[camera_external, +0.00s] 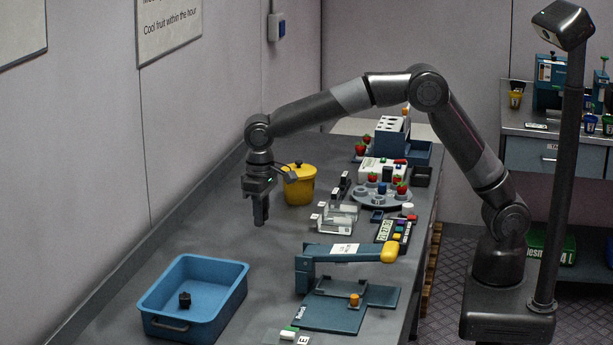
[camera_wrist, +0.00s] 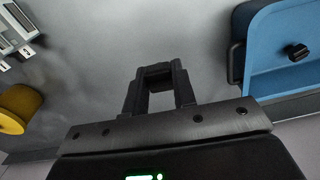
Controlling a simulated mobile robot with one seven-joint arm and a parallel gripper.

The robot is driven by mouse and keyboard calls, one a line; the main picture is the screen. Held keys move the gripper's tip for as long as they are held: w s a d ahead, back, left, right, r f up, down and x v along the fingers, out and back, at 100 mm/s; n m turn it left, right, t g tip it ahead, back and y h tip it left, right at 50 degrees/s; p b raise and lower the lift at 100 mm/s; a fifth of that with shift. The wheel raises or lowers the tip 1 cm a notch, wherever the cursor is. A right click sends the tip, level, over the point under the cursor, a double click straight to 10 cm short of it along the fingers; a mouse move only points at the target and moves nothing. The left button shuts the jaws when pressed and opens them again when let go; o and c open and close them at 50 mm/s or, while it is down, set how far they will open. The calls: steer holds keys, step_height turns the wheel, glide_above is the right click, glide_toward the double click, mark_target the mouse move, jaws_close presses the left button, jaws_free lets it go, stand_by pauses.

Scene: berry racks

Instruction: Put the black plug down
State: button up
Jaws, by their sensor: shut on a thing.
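My gripper (camera_external: 261,217) points down above the grey counter, between the yellow pot and the blue tray. In the wrist view my gripper (camera_wrist: 160,80) is shut on a small dark thing at its fingertips, the black plug (camera_wrist: 158,72). It is dark against the dark fingers, so its outline is hard to make out. In the external view it cannot be told apart from the fingers. A similar small black piece (camera_external: 185,299) lies in the blue tray (camera_external: 218,271); it also shows in the wrist view (camera_wrist: 297,52).
The yellow pot (camera_external: 299,188) stands behind my gripper. Clear blocks (camera_external: 337,218), a round rack with berries (camera_external: 382,194) and a blue lever press (camera_external: 335,312) with a yellow handle (camera_external: 390,251) stand to the right. The counter (camera_external: 262,258) beneath my gripper is bare.

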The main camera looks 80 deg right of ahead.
steer(key=w+a+n, duration=0.1)
steer(key=w+a, duration=0.4)
steer(key=a, duration=0.7)
glide_above(213, 309)
step_height(213, 309, down, 7)
steer(key=shift+r, duration=0.1)
steer(key=shift+f, duration=2.1)
steer(key=shift+f, duration=0.15)
steer(key=o, duration=0.9)
steer(key=shift+o, duration=0.2)
